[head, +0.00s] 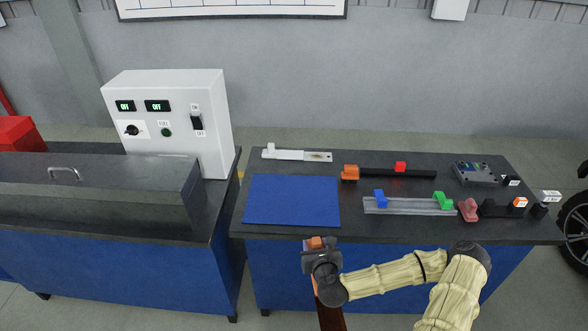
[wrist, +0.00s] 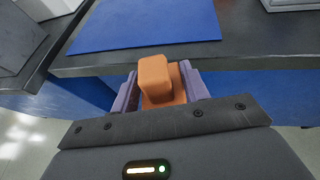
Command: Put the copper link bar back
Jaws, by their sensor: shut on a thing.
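My gripper (head: 318,249) is in front of the bench's front edge, just below the blue mat. It is shut on an orange block-shaped grip, which shows between the two purple fingers in the wrist view (wrist: 154,76). A long reddish-brown bar, which looks like the copper link bar (head: 331,318), shows below the gripper and runs out of the bottom of the head view. Its join to the orange grip is hidden by my wrist. The held thing is clear of the bench top.
The blue mat (head: 291,200) is bare. Behind it lies a pale metal bar (head: 297,155). To the right are a black rail (head: 386,172) with orange and red blocks, a grey rail (head: 410,206) with blue and green blocks, and a red clamp-like piece (head: 468,209). A white control box (head: 170,120) stands left.

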